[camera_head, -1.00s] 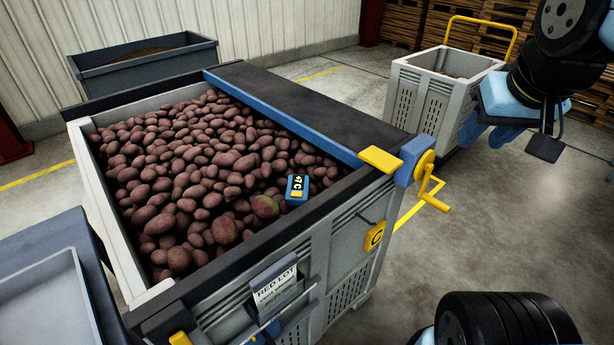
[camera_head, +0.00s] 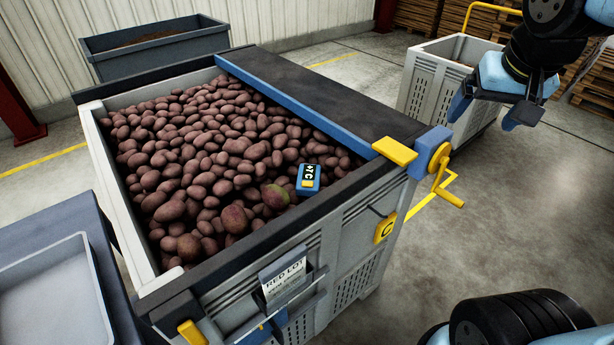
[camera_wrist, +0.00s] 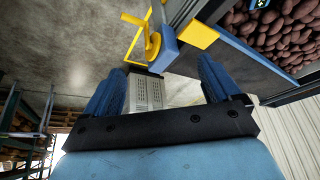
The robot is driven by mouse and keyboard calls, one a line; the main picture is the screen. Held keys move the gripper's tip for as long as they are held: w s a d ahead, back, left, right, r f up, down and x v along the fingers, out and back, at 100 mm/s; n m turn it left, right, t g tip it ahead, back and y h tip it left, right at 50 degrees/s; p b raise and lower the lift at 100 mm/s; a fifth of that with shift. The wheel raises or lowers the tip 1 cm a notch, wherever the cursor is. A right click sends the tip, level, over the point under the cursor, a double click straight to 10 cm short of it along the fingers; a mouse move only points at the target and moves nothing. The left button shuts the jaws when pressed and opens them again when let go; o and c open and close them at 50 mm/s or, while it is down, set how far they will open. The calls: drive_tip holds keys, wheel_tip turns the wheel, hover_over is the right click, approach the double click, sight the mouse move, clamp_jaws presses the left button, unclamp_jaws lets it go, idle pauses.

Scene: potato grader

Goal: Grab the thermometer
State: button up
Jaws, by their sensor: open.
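The thermometer (camera_head: 308,179) is a small blue device with a dark display reading in °C and a yellow patch. It lies on the potatoes (camera_head: 200,165) near the front right of the big grey crate (camera_head: 120,225). A blue edge at the top of the wrist view may be part of it, but I cannot tell. My gripper (camera_head: 490,112) is at the upper right, outside the crate and well apart from the thermometer. Its two blue fingers are spread with nothing between them in the wrist view (camera_wrist: 160,85).
A black belt (camera_head: 310,90) with a blue edge covers the crate's right side. A yellow crank (camera_head: 446,185) juts from its near corner. A "RED LOT" card (camera_head: 284,277) hangs on the front. A grey bin (camera_head: 425,88) stands behind my gripper. A tray (camera_head: 55,300) is at left.

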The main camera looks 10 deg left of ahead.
drive_tip(key=shift+o, duration=0.4)
drive_tip(key=w+a+f, duration=0.3)
drive_tip(key=w+a, duration=0.2)
drive_tip(key=a, duration=0.2)
drive_tip(key=shift+a+g, duration=0.15)
drive_tip(key=shift+g, duration=0.15)
drive_tip(key=n, duration=0.1)
approach(309, 176)
drive_tip(key=x, duration=0.3)
drive_tip(key=shift+w+a+f, duration=0.1)
drive_tip(key=shift+w+f, duration=0.05)
drive_tip(key=shift+w, duration=0.25)
drive_tip(key=shift+s+x, duration=0.15)
drive_tip(key=shift+x, duration=0.85)
drive_tip(key=shift+s+x, duration=0.15)
drive_tip(key=shift+x, duration=1.6)
drive_tip(key=shift+c, duration=0.4)
drive_tip(key=c, duration=1.2)
drive_tip(key=shift+c, duration=0.2)
